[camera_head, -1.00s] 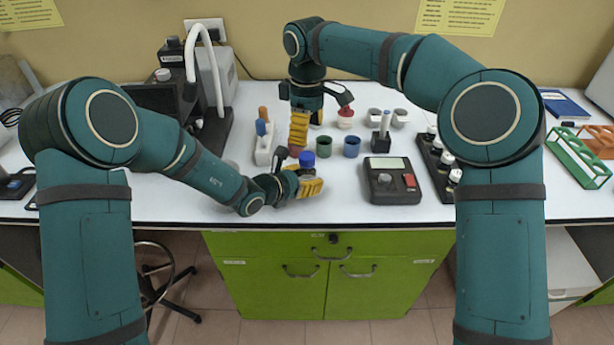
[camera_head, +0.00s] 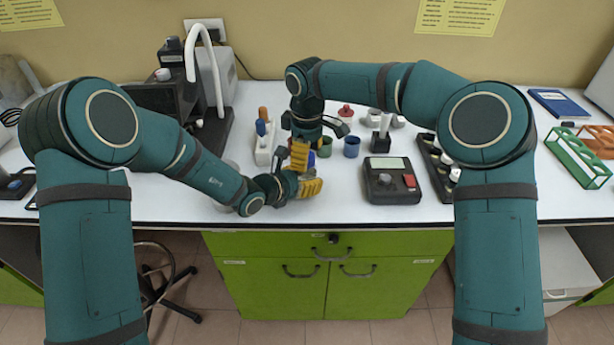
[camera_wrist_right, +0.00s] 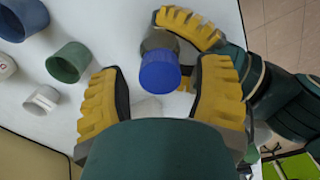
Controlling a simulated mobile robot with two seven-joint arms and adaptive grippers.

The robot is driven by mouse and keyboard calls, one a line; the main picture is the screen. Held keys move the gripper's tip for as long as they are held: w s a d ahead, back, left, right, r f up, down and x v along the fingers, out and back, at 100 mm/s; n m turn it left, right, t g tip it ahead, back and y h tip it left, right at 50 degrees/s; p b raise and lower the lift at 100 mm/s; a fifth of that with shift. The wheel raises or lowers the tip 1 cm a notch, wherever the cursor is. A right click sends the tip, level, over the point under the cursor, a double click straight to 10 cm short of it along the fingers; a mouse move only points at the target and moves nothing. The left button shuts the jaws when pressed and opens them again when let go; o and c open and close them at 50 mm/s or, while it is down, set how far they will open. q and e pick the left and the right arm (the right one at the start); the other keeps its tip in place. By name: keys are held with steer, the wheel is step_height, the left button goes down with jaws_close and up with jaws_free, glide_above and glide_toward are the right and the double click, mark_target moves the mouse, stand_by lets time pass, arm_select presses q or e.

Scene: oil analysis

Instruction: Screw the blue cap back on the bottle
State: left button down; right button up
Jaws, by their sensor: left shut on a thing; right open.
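The blue cap (camera_wrist_right: 160,70) sits on top of the bottle (camera_wrist_right: 157,40); how tightly it is seated I cannot tell. In the head view the cap (camera_head: 312,160) is mostly hidden by my right gripper. My left gripper (camera_head: 310,187) is shut on the bottle at the front of the table; its yellow fingers also show in the right wrist view (camera_wrist_right: 188,26). My right gripper (camera_head: 299,156) is open above the bottle. In the right wrist view its two yellow fingers (camera_wrist_right: 162,75) stand on either side of the cap, apparently not touching it.
Green (camera_head: 325,147) and blue (camera_head: 351,147) cups stand close behind the bottle. A dark device with a display (camera_head: 391,180) stands to the right, beside a black vial rack (camera_head: 437,168). A white holder (camera_head: 265,150) stands behind on the left.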

steer(key=shift+f, duration=0.3)
jaws_close()
jaws_free()
step_height(320, 180, up, 12)
steer(key=shift+r, duration=0.1)
stand_by(0.7)
